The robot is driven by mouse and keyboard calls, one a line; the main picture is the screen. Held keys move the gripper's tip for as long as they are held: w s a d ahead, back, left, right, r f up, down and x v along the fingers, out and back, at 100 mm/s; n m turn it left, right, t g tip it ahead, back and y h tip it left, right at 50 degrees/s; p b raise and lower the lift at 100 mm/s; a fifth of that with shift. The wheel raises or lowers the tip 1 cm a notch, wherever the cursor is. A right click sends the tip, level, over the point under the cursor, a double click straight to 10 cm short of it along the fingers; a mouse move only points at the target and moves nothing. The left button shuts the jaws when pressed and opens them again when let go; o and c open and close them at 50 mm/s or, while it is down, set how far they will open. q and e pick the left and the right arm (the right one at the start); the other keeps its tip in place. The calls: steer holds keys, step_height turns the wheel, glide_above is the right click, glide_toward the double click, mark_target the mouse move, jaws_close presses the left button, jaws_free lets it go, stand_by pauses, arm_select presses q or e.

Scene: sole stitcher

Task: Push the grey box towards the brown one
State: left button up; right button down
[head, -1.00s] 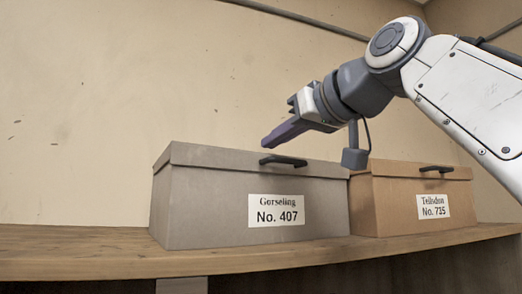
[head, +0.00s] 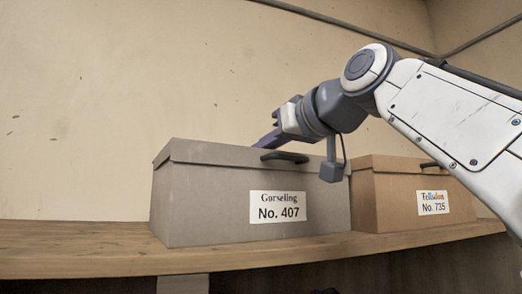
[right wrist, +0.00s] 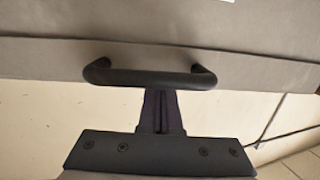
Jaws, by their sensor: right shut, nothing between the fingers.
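The grey box (head: 230,200), labelled "Gorseling No. 407", stands upright on a wooden shelf with its lid on. The brown box (head: 375,200), labelled "Tellsdon No. 735", stands just to its right. My left gripper is not in view.
The wooden shelf (head: 80,250) is clear left of the grey box. A plain wall (head: 120,80) rises behind the boxes. My right arm passes in front of the brown box's handle.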

steer(key=shift+s+d+f+b, duration=0.2)
steer(key=shift+s+d, duration=0.15)
steer(key=shift+s, duration=0.15)
steer(key=shift+s+d+f+b, duration=0.15)
steer(key=shift+s+d+f, duration=0.05)
steer(key=shift+s+d, duration=0.2)
steer(key=shift+s, duration=0.15)
steer(key=shift+r, duration=0.1)
steer(key=shift+r+p, duration=0.7)
steer(key=shift+p, duration=0.15)
steer(key=f+b+v, duration=0.1)
steer(key=b+v, duration=0.2)
steer(key=v, duration=0.9)
steer(key=shift+f, duration=0.25)
